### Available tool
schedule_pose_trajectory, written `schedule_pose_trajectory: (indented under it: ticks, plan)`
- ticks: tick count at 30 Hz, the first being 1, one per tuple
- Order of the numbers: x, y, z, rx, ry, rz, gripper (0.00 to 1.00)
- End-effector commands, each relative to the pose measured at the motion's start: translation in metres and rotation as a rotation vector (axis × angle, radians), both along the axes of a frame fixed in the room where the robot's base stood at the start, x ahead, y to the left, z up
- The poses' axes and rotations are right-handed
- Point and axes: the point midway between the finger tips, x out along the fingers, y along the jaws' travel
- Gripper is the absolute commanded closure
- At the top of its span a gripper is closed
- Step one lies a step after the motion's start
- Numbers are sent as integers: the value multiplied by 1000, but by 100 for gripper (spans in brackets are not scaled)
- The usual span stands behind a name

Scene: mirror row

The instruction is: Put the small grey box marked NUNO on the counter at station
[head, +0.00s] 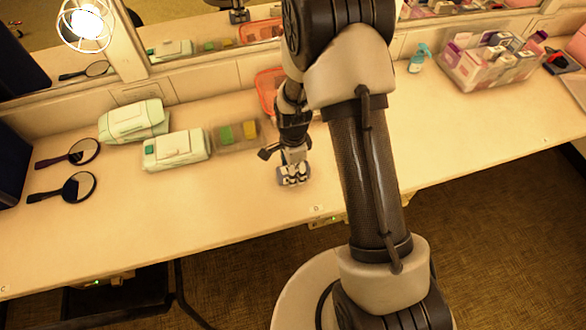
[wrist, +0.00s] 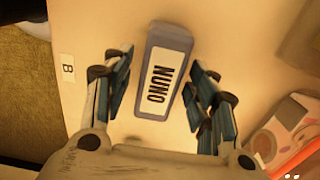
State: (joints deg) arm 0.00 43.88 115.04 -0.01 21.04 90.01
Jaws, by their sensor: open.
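The small grey box marked NUNO (wrist: 183,41) lies on the pale counter (wrist: 240,25), its white label facing up toward the wrist camera. My gripper (wrist: 160,75) is open, with one finger on each side of the box. Gaps show between the fingers and the box, so it is not gripped. In the head view my gripper (head: 293,175) is low over the middle of the counter (head: 225,210), and the box there is hard to tell apart from the fingers. A small tag reading B (wrist: 68,68) is on the counter's front edge.
Two pale green cases (head: 175,149) and two hand mirrors (head: 75,187) lie to the left. A clear tray with green and yellow blocks (head: 238,133) is beside my gripper. A filled clear bin (head: 488,62) and a spray bottle (head: 419,58) stand right. The front counter is mostly clear.

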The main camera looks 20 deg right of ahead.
Motion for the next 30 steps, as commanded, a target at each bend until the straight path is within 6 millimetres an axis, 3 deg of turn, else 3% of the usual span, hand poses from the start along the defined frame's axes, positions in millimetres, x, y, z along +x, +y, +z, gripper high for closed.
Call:
schedule_pose_trajectory:
  ticks: [10, 22, 26, 30]
  plan:
    - [1, 0, 78, 0, -4, 0, 47]
    - [-2, 0, 132, -1, -20, 56, 47]
    - [-13, 0, 182, -8, -72, 227, 47]
    - [-42, 0, 247, -36, -139, 492, 47]
